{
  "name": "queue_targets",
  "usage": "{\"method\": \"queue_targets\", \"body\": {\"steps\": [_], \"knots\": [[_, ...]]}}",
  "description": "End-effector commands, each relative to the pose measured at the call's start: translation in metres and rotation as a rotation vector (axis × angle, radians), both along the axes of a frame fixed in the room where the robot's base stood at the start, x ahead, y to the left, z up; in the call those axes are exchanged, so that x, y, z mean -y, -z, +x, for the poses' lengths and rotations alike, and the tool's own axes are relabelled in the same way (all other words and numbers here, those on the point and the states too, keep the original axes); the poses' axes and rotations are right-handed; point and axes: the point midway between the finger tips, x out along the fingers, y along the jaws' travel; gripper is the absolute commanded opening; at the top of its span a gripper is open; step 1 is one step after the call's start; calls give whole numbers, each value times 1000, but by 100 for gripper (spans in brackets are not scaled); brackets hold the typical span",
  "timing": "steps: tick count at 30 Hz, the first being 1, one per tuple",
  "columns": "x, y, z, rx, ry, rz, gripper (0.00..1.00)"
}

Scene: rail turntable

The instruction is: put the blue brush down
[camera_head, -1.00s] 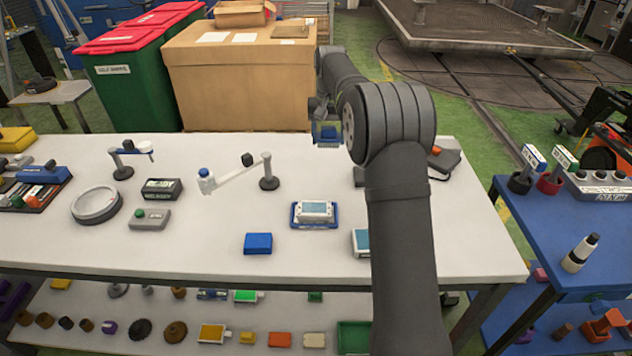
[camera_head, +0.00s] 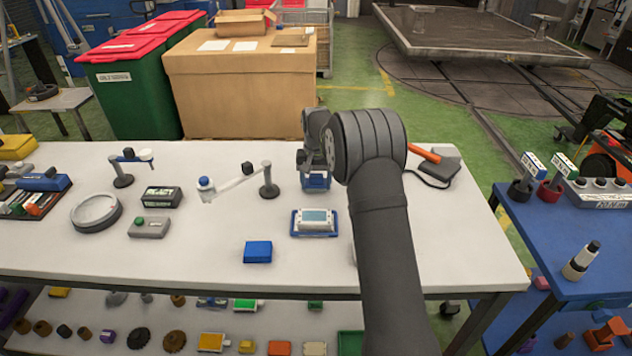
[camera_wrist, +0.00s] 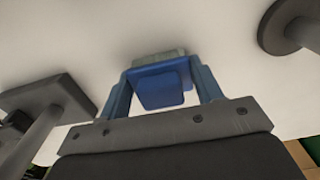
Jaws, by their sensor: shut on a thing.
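The blue brush (camera_wrist: 163,85), a blue block with a grey-green strip along its far side, sits between the two fingers of my gripper (camera_wrist: 160,90) in the wrist view. My gripper is shut on it. In the head view the brush (camera_head: 316,181) shows below my gripper (camera_head: 315,174), low over the back middle of the white table (camera_head: 200,240). I cannot tell whether it touches the tabletop. My arm hides part of the table to its right.
A blue tray with a white device (camera_head: 314,222) lies just in front. A blue block (camera_head: 257,251) lies further forward left. A jointed stand (camera_head: 268,185) is close on the left; a dark device with an orange-handled tool (camera_head: 436,165) is right. Bare table lies around the brush.

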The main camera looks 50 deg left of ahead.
Motion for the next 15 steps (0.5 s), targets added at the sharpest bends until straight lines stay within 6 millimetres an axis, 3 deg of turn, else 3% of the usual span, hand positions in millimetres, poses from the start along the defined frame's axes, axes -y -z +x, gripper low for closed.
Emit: {"method": "queue_targets", "body": {"steps": [10,11,13,15], "knots": [[0,3,0,0,0,0,38],[0,3,0,0,0,0,63],[0,3,0,0,0,0,77],[0,3,0,0,0,0,81]]}}
